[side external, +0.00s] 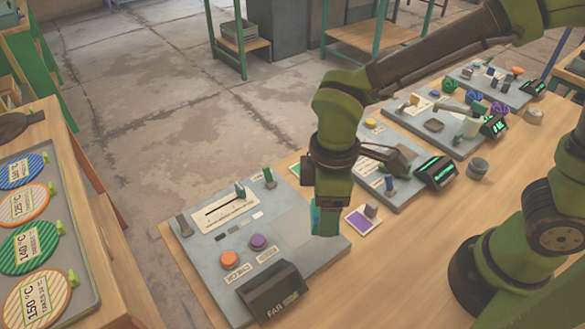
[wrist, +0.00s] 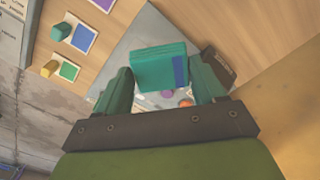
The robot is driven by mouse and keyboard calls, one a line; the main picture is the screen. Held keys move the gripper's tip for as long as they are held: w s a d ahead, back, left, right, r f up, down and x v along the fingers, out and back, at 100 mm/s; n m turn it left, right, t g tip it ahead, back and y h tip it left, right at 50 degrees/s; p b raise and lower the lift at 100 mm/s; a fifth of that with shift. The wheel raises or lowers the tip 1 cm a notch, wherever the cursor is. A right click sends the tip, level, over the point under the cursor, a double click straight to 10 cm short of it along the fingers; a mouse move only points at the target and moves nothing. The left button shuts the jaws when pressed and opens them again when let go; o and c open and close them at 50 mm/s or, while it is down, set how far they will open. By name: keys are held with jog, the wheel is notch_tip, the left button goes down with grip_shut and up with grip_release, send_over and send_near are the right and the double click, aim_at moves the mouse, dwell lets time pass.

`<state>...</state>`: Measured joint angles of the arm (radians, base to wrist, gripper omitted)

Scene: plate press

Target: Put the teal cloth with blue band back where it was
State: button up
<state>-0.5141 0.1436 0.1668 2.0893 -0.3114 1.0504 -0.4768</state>
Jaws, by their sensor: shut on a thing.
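The teal cloth with blue band (wrist: 155,67) is a folded, flat block between my gripper's fingers (wrist: 164,80) in the wrist view, its blue band on the right side. In the side view my gripper (side external: 327,222) points down over the right part of the near grey panel (side external: 290,215). Only a teal sliver of the cloth (side external: 315,219) shows there, at the left of the fingers. The rest is hidden by my gripper. I cannot tell how high it is above the panel.
The near panel carries an orange button (side external: 229,258), a purple button (side external: 257,241), levers and a black "FAR" display (side external: 273,292). More panels stand behind. A tray (side external: 78,290) of round temperature plates is at left.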

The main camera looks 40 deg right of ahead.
jog(key=shift+m, duration=0.6)
jog(key=s+f, duration=0.4)
jog(key=s, duration=0.1)
jog(key=s+d+f, duration=0.1)
jog(key=s+f, duration=0.1)
jog(key=s, duration=0.1)
jog(key=shift+f, duration=0.35)
jog(key=shift+w+f, duration=0.1)
jog(key=shift+f, duration=1.85)
jog(key=o, duration=0.7)
jog(key=shift+f, duration=0.15)
